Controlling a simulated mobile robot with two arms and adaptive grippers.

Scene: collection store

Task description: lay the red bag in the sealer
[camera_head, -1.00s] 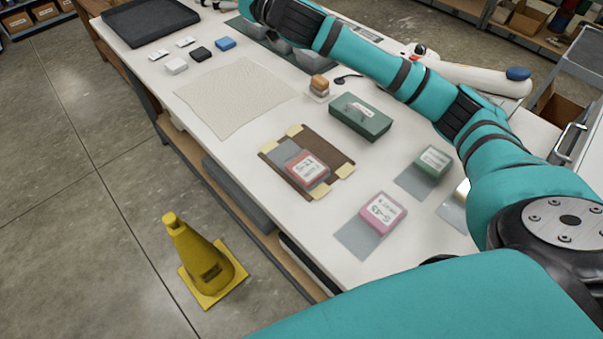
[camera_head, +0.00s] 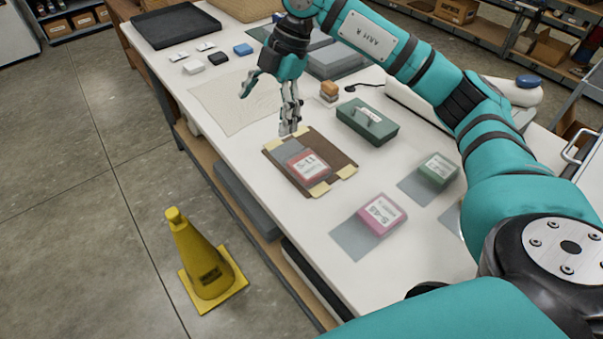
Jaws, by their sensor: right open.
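The red bag (camera_head: 309,165), a clear grey sleeve with a red and white labelled block in it, lies flat on a brown board (camera_head: 335,152) with cream corner pieces. My right gripper (camera_head: 268,108) is open and empty above the table, just beyond the board's far left edge, with its fingers pointing down. It is apart from the bag. A long white device with a blue knob (camera_head: 528,81), which looks like the sealer, lies at the back right, partly hidden by my right arm. My left gripper is not in view.
A pink bag (camera_head: 381,213) and a green bag (camera_head: 437,170) lie right of the board. A pale mat (camera_head: 225,105) lies left. A yellow cone (camera_head: 203,260) stands on the floor.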

